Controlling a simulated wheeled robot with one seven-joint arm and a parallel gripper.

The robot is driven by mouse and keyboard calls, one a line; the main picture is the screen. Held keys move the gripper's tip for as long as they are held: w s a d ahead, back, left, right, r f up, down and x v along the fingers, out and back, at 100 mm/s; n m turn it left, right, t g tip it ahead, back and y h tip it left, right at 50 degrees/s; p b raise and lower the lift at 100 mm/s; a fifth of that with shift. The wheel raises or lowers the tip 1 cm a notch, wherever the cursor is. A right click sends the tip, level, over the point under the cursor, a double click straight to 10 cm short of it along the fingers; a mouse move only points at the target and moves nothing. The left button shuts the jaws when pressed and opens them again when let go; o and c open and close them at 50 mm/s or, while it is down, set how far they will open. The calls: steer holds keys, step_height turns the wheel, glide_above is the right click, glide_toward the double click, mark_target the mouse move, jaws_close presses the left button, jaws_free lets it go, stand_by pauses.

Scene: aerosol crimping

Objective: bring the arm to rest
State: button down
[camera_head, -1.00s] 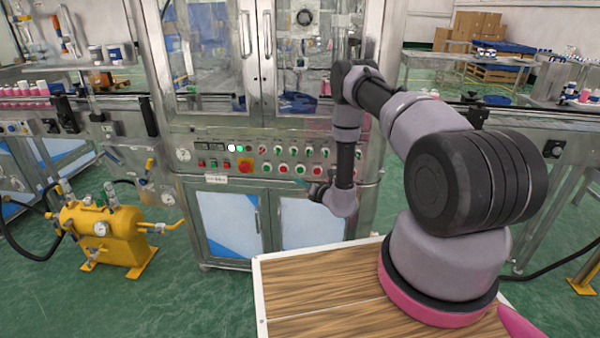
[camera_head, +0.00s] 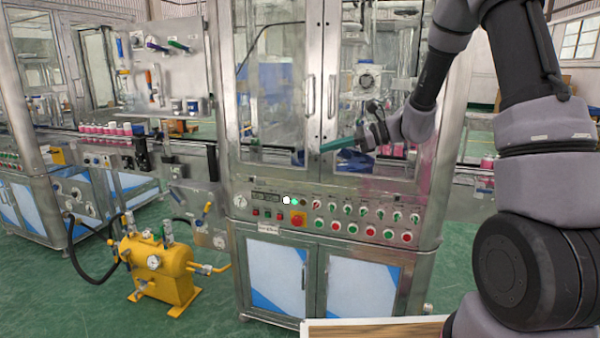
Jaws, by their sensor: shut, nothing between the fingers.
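My gripper (camera_head: 368,138) is in front of the right glass door of the crimping machine (camera_head: 330,210), above the row of buttons. It is small in the view and looks shut. A thin green bar (camera_head: 338,145) shows at its tip, pointing left; I cannot tell whether it is part of the gripper or something behind. My arm is raised on the right side of the view, bent over at the top, with the forearm coming down to the gripper. I cannot tell whether the gripper touches the door.
The machine's glass doors (camera_head: 275,95) look shut. Its button panel (camera_head: 365,217) lies below the gripper. A yellow tank (camera_head: 158,268) stands on the green floor at the left. Pink-based cans (camera_head: 105,130) line the conveyor at the left.

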steer(key=s+d+r+n+t+h, duration=0.1)
steer(key=s+d+r+n+h, duration=0.3)
steer(key=s, duration=0.4)
steer(key=s+d+r+n+t+h, duration=0.2)
steer(key=s+d+r+n+h, duration=0.2)
steer(key=s+d, duration=0.3)
steer(key=s+d+r+n+t+h, duration=0.1)
steer(key=s+d+r+n+h, duration=0.3)
steer(key=s, duration=0.6)
steer(key=shift+s+d+r+n+t, duration=0.15)
steer(key=shift+d+r+n+t, duration=0.25)
steer(key=shift+d+r+n, duration=0.4)
stand_by(1.0)
